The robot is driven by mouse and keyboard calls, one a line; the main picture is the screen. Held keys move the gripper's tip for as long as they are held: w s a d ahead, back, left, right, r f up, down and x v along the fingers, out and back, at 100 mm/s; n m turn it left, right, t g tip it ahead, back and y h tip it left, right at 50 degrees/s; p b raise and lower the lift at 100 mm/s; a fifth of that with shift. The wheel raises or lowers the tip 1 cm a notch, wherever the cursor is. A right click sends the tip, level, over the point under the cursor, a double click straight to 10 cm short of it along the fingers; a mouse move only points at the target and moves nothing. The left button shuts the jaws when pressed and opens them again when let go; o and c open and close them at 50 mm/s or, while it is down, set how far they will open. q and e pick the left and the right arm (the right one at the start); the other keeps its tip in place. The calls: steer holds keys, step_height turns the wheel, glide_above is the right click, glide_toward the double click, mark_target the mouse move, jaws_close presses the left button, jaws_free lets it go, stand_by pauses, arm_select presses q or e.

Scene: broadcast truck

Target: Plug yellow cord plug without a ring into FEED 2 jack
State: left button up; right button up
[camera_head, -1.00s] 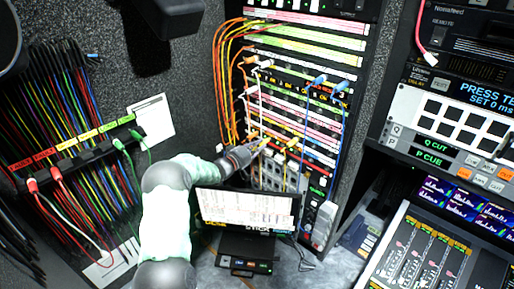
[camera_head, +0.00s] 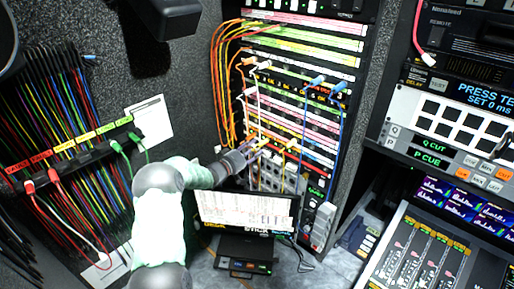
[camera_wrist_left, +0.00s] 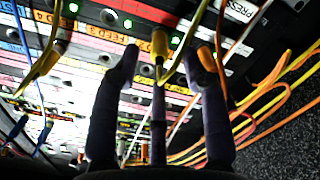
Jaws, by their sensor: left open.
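My left gripper (camera_head: 259,147) is at the lower part of the patch rack (camera_head: 300,112). In the left wrist view the gripper (camera_wrist_left: 168,55) is open, its two dark fingers spread apart. A yellow plug (camera_wrist_left: 159,45) with a yellow cord shows between the fingertips, close to the panel; I cannot tell whether it sits in a jack. A second yellow plug (camera_wrist_left: 46,62) is further left in that view, and a yellow plug also shows right of the gripper in the head view (camera_head: 292,145). Upside-down FEED labels are partly readable. I cannot make out any ring. My right gripper is not in view.
Orange and yellow cords (camera_head: 220,80) loop along the rack's left side. White and blue cords (camera_head: 340,105) hang in front of it. A monitor (camera_head: 246,210) stands below my left gripper. A cable holder (camera_head: 80,158) is on the left wall.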

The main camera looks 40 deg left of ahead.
arm_select(q)
steer(key=s, duration=0.9)
steer(key=shift+a, duration=0.4)
